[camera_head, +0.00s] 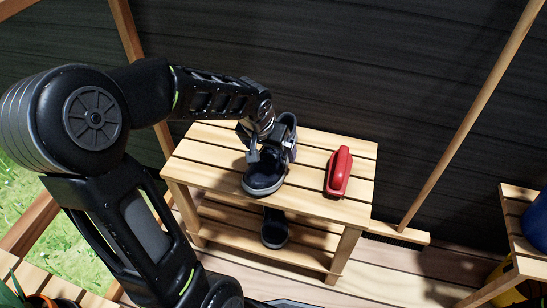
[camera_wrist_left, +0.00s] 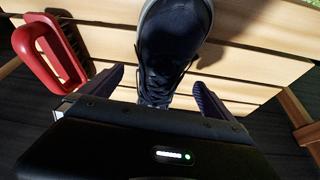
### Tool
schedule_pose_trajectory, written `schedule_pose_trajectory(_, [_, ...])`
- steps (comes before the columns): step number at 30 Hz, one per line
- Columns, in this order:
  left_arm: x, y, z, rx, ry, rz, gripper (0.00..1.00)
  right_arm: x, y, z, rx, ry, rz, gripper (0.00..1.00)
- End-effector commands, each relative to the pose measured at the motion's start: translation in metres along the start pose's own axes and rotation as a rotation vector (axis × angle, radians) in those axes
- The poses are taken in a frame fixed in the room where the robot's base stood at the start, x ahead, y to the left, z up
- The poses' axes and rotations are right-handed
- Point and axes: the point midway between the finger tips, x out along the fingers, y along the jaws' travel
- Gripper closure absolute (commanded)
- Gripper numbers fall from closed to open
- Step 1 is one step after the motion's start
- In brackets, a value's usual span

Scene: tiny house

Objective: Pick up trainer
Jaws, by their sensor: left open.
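A dark blue trainer (camera_head: 265,172) with a pale sole edge lies on the top of a slatted wooden bench (camera_head: 210,172). In the left wrist view the trainer (camera_wrist_left: 170,45) points away from the camera. My left gripper (camera_head: 262,150) is at the trainer, with its arm coming in from the left. In the left wrist view the open jaws of the left gripper (camera_wrist_left: 160,88) stand on either side of the laced part, with visible room on both sides. The gripper partly hides the trainer in the head view. My right gripper does not show.
A red-handled brush (camera_head: 339,172) lies on the bench to the right of the trainer. Another dark shoe (camera_head: 274,230) is on the bench's lower shelf. A dark wall (camera_head: 380,70) is behind, with a slanted wooden pole (camera_head: 465,120) at right.

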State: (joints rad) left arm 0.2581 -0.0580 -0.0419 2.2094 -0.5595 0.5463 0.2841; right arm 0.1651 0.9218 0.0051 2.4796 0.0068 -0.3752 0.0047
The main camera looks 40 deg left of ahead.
Motion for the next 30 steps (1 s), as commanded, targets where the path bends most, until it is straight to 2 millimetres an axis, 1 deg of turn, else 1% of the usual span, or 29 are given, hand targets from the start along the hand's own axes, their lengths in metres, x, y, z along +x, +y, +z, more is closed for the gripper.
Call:
schedule_pose_trajectory(7, [0.000,0.000,-0.001,0.000,0.001,0.000,0.00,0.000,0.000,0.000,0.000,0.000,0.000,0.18])
schedule_pose_trajectory(10, [0.005,0.000,0.000,0.000,0.001,0.000,0.00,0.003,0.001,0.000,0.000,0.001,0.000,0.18])
schedule_pose_trajectory(18, [0.043,0.001,0.001,0.000,-0.001,0.001,0.00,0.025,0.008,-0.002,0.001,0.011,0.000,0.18])
schedule_pose_trajectory(21, [0.052,0.001,0.000,0.001,0.000,0.001,0.00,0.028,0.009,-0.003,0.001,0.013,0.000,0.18])
schedule_pose_trajectory(30, [0.052,0.001,-0.001,0.000,0.001,0.000,0.00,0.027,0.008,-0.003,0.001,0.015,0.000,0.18])
